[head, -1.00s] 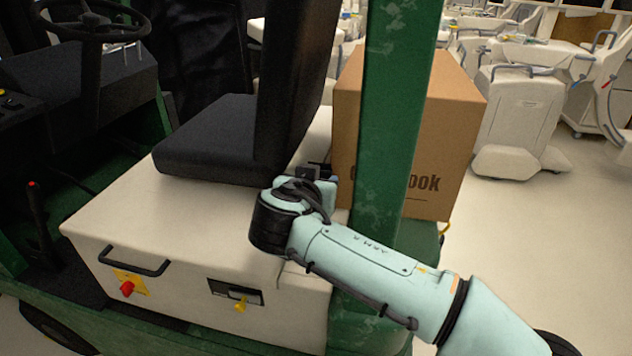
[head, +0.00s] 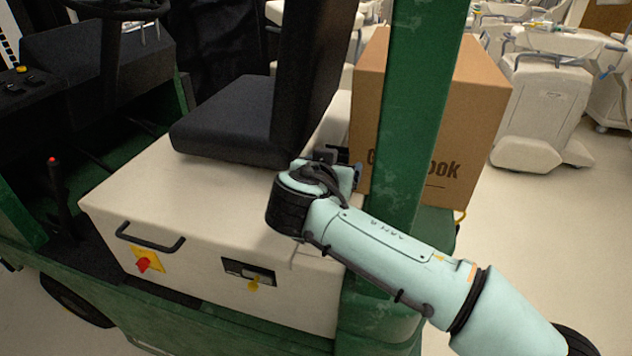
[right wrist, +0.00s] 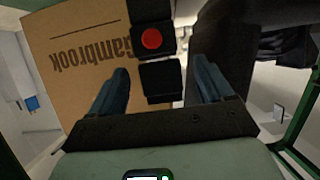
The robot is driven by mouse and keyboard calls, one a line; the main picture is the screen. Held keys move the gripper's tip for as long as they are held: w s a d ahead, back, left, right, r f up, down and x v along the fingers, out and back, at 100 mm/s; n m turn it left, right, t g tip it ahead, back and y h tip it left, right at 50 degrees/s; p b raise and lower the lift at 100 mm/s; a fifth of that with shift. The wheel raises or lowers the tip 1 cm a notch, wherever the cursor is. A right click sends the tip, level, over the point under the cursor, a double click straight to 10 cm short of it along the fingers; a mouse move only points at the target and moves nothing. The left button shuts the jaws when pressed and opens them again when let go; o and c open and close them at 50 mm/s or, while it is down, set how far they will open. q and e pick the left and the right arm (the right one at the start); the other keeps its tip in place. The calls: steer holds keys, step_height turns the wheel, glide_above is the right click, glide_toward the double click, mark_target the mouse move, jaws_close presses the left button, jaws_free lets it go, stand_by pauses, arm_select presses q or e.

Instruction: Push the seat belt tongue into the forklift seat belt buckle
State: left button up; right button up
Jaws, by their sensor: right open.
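In the right wrist view a black buckle housing with a round red button (right wrist: 152,38) is at top centre. A separate-looking black block (right wrist: 160,82) lies just below it, between my fingers; I cannot tell for sure whether it is the belt tongue. My right gripper (right wrist: 161,70) is open, its two blue fingers standing on either side of the block with gaps. In the head view my right arm reaches in from the right to behind the black seat (head: 245,120). There the wrist hides most of the buckle area. My left gripper is not in view.
A cardboard box (head: 478,120) stands behind a green post (head: 412,100), close to my right gripper. The pale seat base (head: 200,220) has a black handle and a red knob. The steering wheel (head: 120,8) is at upper left. Floor is clear at right.

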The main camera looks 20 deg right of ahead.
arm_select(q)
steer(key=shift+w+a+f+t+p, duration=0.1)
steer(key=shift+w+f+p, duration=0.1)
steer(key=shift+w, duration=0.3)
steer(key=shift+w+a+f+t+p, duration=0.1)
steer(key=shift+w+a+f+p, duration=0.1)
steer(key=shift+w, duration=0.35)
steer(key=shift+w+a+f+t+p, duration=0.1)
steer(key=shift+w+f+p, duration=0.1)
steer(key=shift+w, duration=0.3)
arm_select(e)
steer(key=v, duration=1.3)
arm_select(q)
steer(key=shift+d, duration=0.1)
arm_select(e)
steer(key=shift+s+a+r, duration=0.15)
